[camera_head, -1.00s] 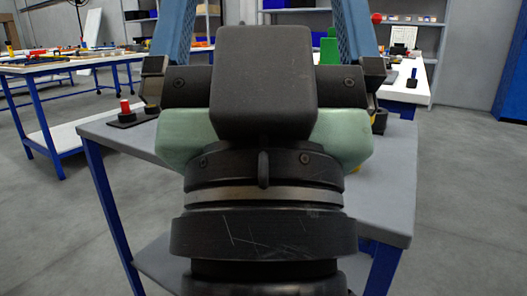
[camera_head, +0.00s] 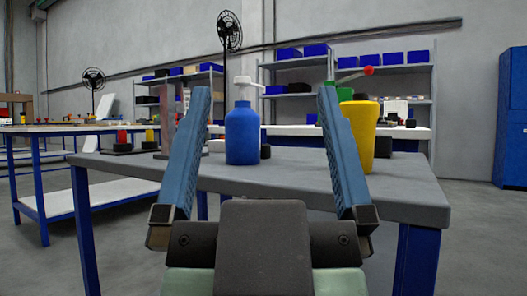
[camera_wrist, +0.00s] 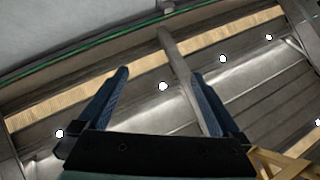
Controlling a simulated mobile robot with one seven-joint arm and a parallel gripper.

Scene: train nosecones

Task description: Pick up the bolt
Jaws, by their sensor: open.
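I cannot make out a bolt for certain in either view. My gripper (camera_head: 265,96) is open and empty in the head view, its two blue fingers pointing up in front of the grey table (camera_head: 418,197). The wrist view also shows my gripper (camera_wrist: 161,78) open with nothing between the fingers. In the head view, a blue bottle (camera_head: 242,135) with a white top stands on the table, seen between the fingers. The gripper hides part of the table top.
A yellow container (camera_head: 359,125) stands behind the right finger. Small red (camera_head: 122,137) and yellow (camera_head: 149,136) items and a dark upright piece (camera_head: 167,120) stand at the table's left. Shelves with blue bins (camera_head: 382,59) are behind. The wrist view shows what looks like ceiling beams and lights.

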